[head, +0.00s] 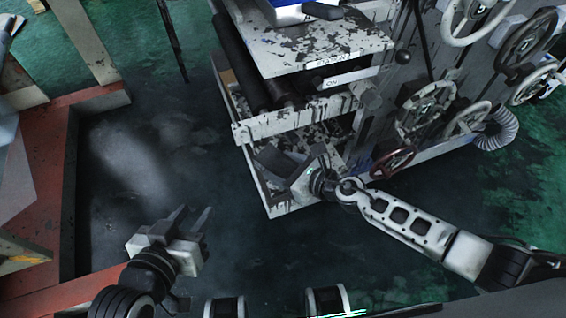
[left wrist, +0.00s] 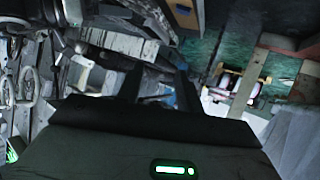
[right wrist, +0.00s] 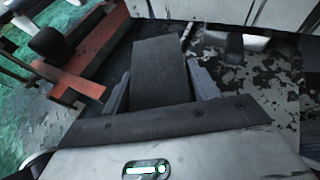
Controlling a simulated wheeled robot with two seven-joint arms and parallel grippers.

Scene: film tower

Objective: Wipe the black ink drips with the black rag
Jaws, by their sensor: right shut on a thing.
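My right gripper (head: 284,168) is shut on the black rag (head: 272,160), inside the lower bay of the white machine. In the right wrist view the rag (right wrist: 160,72) stands as a dark slab between the two fingers. Black ink drips (head: 262,128) run down the machine's pale lower front rail, just above the rag. Dark patches (right wrist: 262,72) also mark a pale surface right of the rag in the right wrist view; I cannot tell ink from worn paint there. My left gripper (head: 194,216) is open and empty over the dark floor, left of the machine.
The machine's speckled upper shelf (head: 310,50) overhangs the bay. Black rollers (head: 240,62) lie behind the rail. Several handwheels (head: 425,108) stick out at the machine's right. A red-edged frame (head: 55,190) stands at the left. The floor between (head: 150,150) is clear.

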